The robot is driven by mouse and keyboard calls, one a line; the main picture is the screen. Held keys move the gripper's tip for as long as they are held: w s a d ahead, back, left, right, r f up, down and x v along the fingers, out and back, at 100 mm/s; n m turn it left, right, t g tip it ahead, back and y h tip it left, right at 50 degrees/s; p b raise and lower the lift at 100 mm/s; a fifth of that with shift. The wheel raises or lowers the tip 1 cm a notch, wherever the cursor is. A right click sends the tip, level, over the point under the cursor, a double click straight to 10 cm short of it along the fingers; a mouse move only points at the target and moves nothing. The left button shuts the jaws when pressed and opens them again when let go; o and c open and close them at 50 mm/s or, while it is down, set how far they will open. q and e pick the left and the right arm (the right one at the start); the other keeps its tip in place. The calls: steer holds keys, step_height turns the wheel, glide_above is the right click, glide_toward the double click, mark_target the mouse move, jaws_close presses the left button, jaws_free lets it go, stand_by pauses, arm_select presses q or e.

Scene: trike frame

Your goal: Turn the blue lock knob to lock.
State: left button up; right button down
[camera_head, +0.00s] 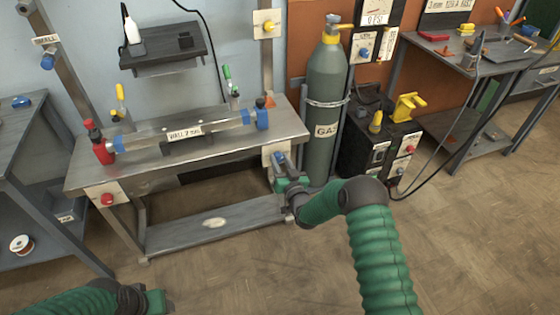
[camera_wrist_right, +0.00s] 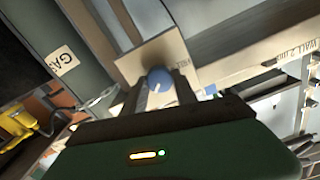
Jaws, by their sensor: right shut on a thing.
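The blue lock knob (camera_wrist_right: 160,79) sits on a pale square plate (camera_wrist_right: 136,63) at the front right corner of the metal workbench. In the head view the plate (camera_head: 268,150) shows, while the knob is mostly hidden by my right gripper (camera_head: 282,162). In the wrist view the two fingers of my right gripper (camera_wrist_right: 157,95) lie on either side of the knob, and they are shut on it. My left gripper (camera_head: 155,300) is at the bottom left of the head view, away from the bench; its fingers cannot be made out.
The workbench (camera_head: 240,140) holds a clamped tube (camera_head: 215,128) labelled as wall tubing. A red knob (camera_head: 107,200) is on its front left corner. A green gas cylinder (camera_head: 325,110) stands just right of my right gripper, with a black machine (camera_head: 380,150) beyond. The floor in front is clear.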

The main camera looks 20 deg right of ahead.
steer(key=m, duration=0.2)
steer(key=f+m, duration=0.1)
steer(key=m, duration=0.1)
steer(key=shift+s+m, duration=0.2)
steer(key=shift+m, duration=2)
steer(key=shift+a, duration=0.1)
steer(key=c, duration=1.1)
jaws_free()
steer(key=shift+c, duration=0.2)
steer(key=shift+o, duration=0.9)
steer(key=shift+w, duration=0.1)
steer(key=shift+r, duration=0.2)
